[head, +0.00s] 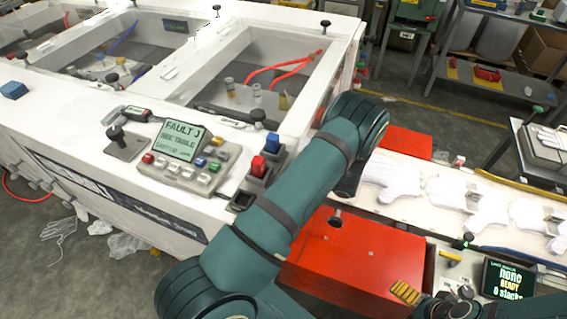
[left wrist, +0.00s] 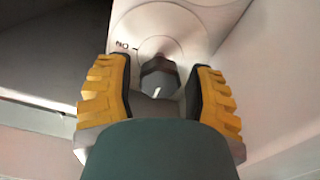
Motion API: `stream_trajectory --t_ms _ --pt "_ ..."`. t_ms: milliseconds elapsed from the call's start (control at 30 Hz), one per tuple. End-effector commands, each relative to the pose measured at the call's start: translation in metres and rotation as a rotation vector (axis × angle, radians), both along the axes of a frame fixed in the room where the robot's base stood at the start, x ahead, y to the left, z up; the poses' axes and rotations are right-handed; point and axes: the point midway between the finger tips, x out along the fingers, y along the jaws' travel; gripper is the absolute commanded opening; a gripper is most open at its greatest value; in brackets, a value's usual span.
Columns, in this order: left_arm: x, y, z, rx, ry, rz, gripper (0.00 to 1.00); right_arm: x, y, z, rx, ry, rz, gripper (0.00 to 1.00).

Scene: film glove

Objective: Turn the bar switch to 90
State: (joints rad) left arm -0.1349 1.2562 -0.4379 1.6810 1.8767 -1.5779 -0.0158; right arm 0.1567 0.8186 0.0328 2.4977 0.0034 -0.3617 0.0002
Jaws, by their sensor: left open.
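The bar switch (left wrist: 159,76) shows in the left wrist view as a dark knob with a light mark. It sits on a round plate on a pale panel, with an "ON" label (left wrist: 127,46) upside down beside it. My left gripper (left wrist: 166,92) is open, its two yellow-and-black fingers on either side of the knob with a gap visible. Whether the fingers touch it is hard to tell. In the head view the switch and left gripper are not visible; my teal arm covers part of the machine. A yellow ridged finger (head: 405,293), seemingly of my right gripper, is at lower right, its opening unclear.
A white machine (head: 60,115) carries a keypad panel with a "FAULT 3" screen (head: 181,140) and a red push button (head: 258,167). A red box (head: 340,258) stands to the right of my arm. White gloves (head: 390,180) lie on a bench by a "READY" display (head: 507,281).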

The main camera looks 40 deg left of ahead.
Motion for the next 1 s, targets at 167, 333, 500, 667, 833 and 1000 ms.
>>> stream_trajectory --t_ms 167,333,500,667,833,1000 --pt "-0.0003 0.0012 -0.0001 0.000 0.000 0.000 0.54 0.0000 0.0000 0.0001 0.000 0.000 0.000 1.00" --pt "-0.0003 0.0010 -0.0001 0.000 0.000 0.000 0.32 0.0000 0.0000 0.0001 0.000 0.000 0.000 1.00" --pt "-0.0003 0.0010 -0.0002 0.000 0.000 0.000 0.01 0.0001 0.0000 0.0001 0.000 0.000 0.000 1.00" --pt "-0.0003 0.0010 -0.0004 -0.004 0.009 0.000 0.00 0.0001 0.0000 -0.0003 0.000 0.000 0.000 1.00" --pt "-0.0004 0.0012 -0.0008 -0.019 0.056 0.001 0.00 0.0002 0.0001 -0.0019 0.000 0.000 0.000 1.00" --pt "-0.0007 0.0014 -0.0012 -0.050 0.154 0.001 0.00 0.0003 0.0003 -0.0048 -0.001 0.000 0.000 1.00"
